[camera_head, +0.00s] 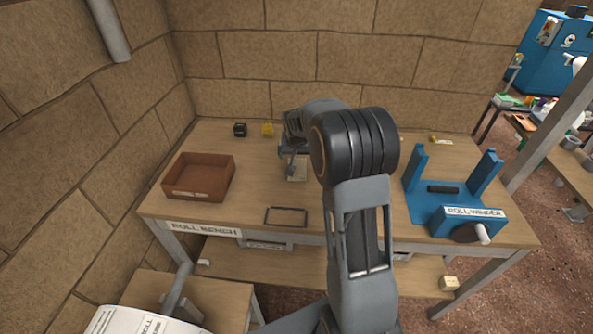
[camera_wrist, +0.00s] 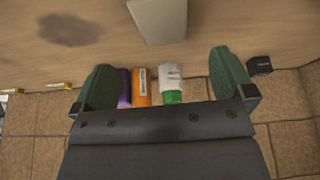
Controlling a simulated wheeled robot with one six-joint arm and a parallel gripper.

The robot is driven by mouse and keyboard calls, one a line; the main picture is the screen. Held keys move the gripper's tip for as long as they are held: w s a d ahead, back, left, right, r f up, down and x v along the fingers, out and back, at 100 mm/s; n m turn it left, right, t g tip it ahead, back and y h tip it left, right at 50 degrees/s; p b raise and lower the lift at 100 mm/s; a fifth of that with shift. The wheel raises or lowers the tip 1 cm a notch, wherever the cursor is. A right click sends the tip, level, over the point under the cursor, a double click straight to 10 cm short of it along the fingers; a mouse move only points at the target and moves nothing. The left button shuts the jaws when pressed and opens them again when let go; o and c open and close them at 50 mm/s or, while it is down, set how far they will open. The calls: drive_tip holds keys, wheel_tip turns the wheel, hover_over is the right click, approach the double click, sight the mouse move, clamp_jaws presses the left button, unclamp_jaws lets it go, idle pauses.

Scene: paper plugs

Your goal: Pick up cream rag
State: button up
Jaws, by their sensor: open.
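A pale cream, block-like piece (camera_head: 297,172) lies on the bench just below my gripper (camera_head: 290,158); it may be the cream rag, but its cloth texture is too small to tell. In the wrist view a pale cream piece (camera_wrist: 158,20) shows at the top middle, apart from the fingers. My gripper (camera_wrist: 164,82) has its two green fingers wide apart. Purple, orange (camera_wrist: 141,86) and white-green (camera_wrist: 171,82) cylinders show between the fingers, seemingly standing beyond them at the back of the bench. My arm hides part of the bench in the head view.
A brown open tray (camera_head: 200,192) stands at the left of the bench. A dark rectangular frame (camera_head: 286,217) lies near the front edge. A blue roll winder (camera_head: 440,205) stands at the right. A black box (camera_head: 240,129) and a yellow piece (camera_head: 267,129) sit near the back wall.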

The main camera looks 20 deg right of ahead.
sight(297, 169)
drive_tip(key=shift+p+x, duration=0.4)
drive_tip(key=shift+x, duration=4.4)
drive_tip(key=shift+a, duration=0.15)
drive_tip(key=shift+f, duration=0.15)
drive_tip(key=shift+b, duration=0.3)
drive_tip(key=c, duration=1)
